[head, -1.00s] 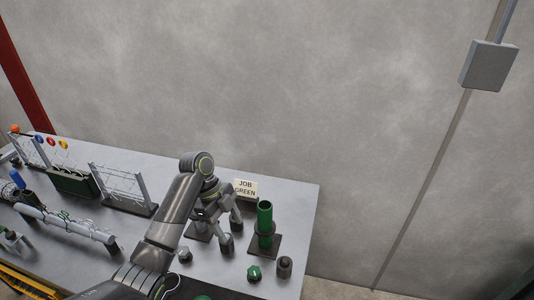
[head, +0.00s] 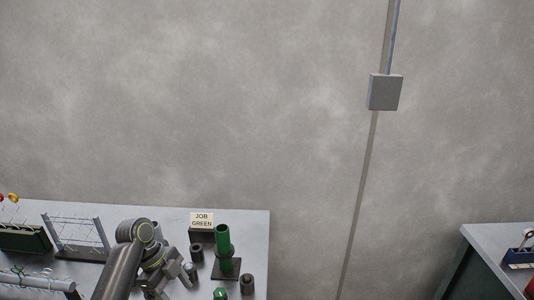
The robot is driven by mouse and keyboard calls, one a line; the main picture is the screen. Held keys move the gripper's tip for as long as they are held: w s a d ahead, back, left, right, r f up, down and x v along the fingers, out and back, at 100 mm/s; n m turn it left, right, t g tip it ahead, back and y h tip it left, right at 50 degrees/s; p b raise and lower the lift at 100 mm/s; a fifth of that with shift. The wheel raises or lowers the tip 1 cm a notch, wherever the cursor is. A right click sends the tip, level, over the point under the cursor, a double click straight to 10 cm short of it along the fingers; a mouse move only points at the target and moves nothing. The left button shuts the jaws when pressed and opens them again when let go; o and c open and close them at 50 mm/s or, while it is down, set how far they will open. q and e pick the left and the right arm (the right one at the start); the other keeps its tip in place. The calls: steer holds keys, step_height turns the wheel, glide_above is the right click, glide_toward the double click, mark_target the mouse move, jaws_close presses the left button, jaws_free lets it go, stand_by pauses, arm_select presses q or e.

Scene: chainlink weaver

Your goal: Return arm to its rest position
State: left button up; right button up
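My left arm comes in from the bottom left, over the workbench. Its gripper (head: 172,282) hangs low near the bottom edge of the head view, left of the green post. Its fingers look spread apart, with nothing visible held between them; the lowest part is cut off by the frame. My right gripper is not in view.
A green post (head: 223,241) on a dark base and a JOB GREEN sign (head: 202,220) stand right of the arm. Dark cylinders (head: 247,284) and a green piece (head: 220,294) are nearby. A wire rack (head: 76,235) stands left. Another table (head: 490,240) is at right.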

arm_select(q)
steer(key=s+a+f+n+t+y, duration=0.25)
steer(key=s+f+n, duration=0.75)
steer(key=s, duration=0.5)
steer(key=s+a+r+n+t+y, duration=0.1)
steer(key=s+a+r+n+y, duration=0.15)
steer(key=s+n, duration=0.45)
steer(key=s+a+r+n+t+y, duration=0.1)
steer(key=s+a+r+n+t, duration=0.3)
steer(key=s, duration=0.6)
step_height(320, 180, down, 35)
steer(key=g+b, duration=0.4)
steer(key=b, duration=0.3)
steer(key=s+f+b, duration=0.2)
steer(key=s+f, duration=0.5)
steer(key=f, duration=0.3)
steer(key=s+f+g+b, duration=0.1)
steer(key=s+f+b, duration=0.2)
steer(key=s+f, duration=0.4)
step_height(320, 180, down, 3)
steer(key=shift+s+d+r+n+h, duration=0.1)
steer(key=shift+s+d+n+h, duration=0.2)
steer(key=shift+s+d, duration=0.1)
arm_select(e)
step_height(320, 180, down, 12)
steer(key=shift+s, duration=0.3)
